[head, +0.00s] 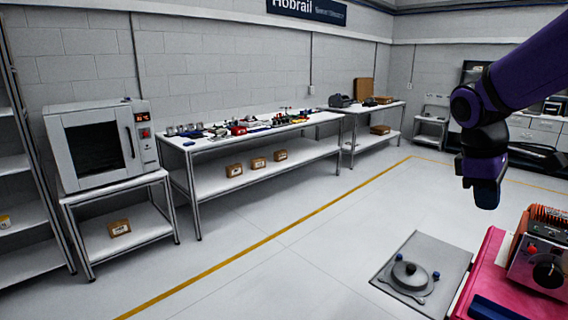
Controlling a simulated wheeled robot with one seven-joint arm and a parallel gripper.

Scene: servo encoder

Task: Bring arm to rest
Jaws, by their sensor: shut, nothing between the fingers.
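My purple arm comes in from the upper right and bends down at a joint. My gripper (485,196) hangs at its lower end, pointing down, dark and small in the picture. It looks shut, with nothing seen in it. It hangs in the air, apart from the things below it. Below and to the left of it is a grey plate (450,252) with a round dark grey knobbed part (410,275) and small blue pieces. A pink-red surface (478,278) at the lower right bears a red and grey device (545,268) with a black dial.
A workbench (200,143) with many small parts stands along the wall. A white oven (95,145) on a stand is at the left, beside shelves (25,245). A second bench (385,104) stands farther back. The floor around the yellow line (290,228) is clear.

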